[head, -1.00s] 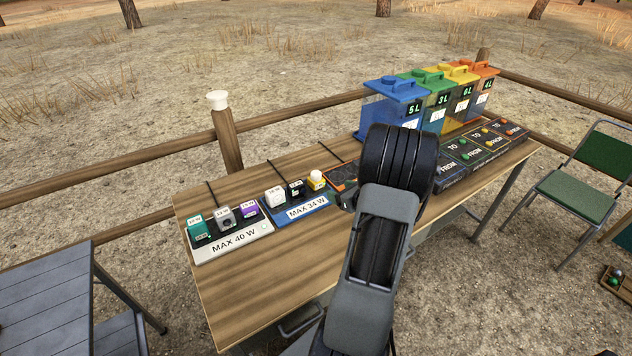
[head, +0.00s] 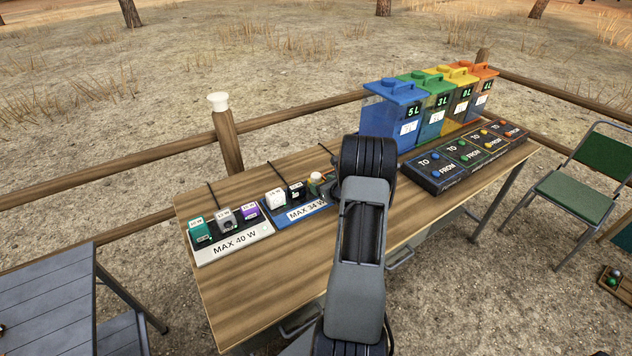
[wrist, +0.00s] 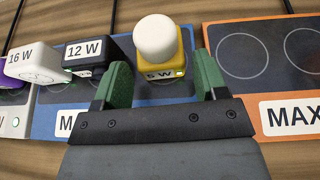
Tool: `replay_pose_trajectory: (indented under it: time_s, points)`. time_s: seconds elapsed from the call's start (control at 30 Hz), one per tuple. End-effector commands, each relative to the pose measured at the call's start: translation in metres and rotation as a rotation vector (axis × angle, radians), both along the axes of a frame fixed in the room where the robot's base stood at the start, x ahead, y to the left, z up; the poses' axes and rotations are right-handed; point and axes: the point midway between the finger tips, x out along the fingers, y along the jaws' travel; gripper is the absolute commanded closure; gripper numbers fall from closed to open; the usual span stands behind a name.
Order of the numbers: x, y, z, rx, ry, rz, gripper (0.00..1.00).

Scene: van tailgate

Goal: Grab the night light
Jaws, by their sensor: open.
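The night light appears to be the yellow block with a white dome top, marked 5 W (wrist: 160,62). It stands on the blue MAX 34 W board, and its top shows in the head view (head: 316,177), partly hidden by my arm. My gripper (wrist: 160,78) is open and empty. In the wrist view its two green fingers lie on either side of the block's near face, the left one between it and the black 12 W block (wrist: 97,55). I cannot tell whether either finger touches it.
A white 16 W block (wrist: 35,62) stands left of the black one. An orange-edged board (wrist: 262,85) with empty circles lies right. The MAX 40 W board (head: 232,243) holds several blocks. Coloured containers (head: 393,115) and a black button panel (head: 465,160) are at the right.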

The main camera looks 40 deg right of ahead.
Motion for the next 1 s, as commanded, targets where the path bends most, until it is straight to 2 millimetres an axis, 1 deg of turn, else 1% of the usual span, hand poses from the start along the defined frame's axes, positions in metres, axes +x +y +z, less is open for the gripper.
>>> replay_pose_trajectory:
  time_s: [0.1,0.2,0.5,0.9,1.0]
  points:
    - [0.013,-0.001,-0.005,0.000,0.002,0.002,0.34]
    - [0.019,-0.002,-0.007,0.000,0.000,0.000,0.34]
    - [0.021,-0.002,-0.009,0.000,0.000,0.000,0.35]
    - [0.021,-0.002,-0.009,0.000,0.000,0.000,0.73]
    - [0.021,-0.002,-0.008,0.000,0.000,0.000,0.73]
